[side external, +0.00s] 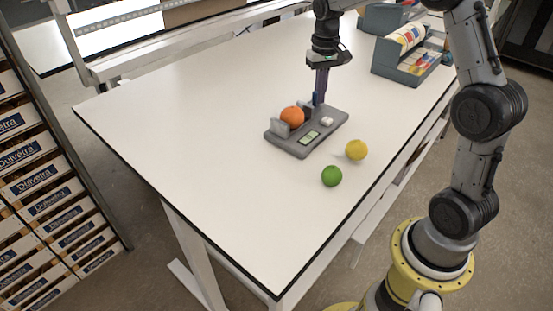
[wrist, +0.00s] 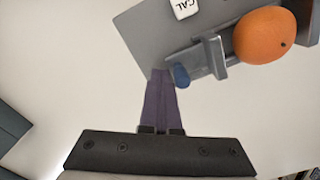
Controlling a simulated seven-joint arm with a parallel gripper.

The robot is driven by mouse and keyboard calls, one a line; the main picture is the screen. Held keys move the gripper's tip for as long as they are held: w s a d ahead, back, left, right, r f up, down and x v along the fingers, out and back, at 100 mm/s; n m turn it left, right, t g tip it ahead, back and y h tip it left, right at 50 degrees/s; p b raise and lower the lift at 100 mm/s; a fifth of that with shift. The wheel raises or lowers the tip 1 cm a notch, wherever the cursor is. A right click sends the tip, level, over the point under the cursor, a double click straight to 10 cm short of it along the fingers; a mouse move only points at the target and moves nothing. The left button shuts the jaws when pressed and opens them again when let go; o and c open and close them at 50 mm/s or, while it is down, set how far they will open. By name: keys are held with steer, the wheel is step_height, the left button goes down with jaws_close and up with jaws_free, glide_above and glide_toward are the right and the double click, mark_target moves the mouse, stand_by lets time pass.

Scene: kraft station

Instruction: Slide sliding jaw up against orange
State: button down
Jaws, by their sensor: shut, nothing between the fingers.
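The orange (side external: 291,117) sits on a grey measuring device (side external: 296,150), between its fixed jaw (side external: 280,128) and its sliding jaw (wrist: 217,57). The orange (wrist: 265,35) is very close to the sliding jaw in the wrist view; I cannot tell whether they touch. A blue knob (wrist: 181,76) sticks out on the sliding jaw's side away from the orange. My gripper (wrist: 161,74) has its purple fingers shut and empty, with the tips right beside the knob, on the side away from the orange. In the side view my gripper (side external: 319,97) points down at the device.
A yellow lemon (side external: 356,149) and a green lime (side external: 331,176) lie on the white table (side external: 200,110) in front of the device. A white CAL button (wrist: 184,8) is on the device. A grey bin (side external: 405,62) stands at the back right. The table's left side is clear.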

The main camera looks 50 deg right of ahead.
mark_target(314, 93)
steer(key=shift+a, duration=1.55)
steer(key=shift+d, duration=0.45)
steer(key=shift+r, duration=3.5)
steer(key=shift+a, duration=0.1)
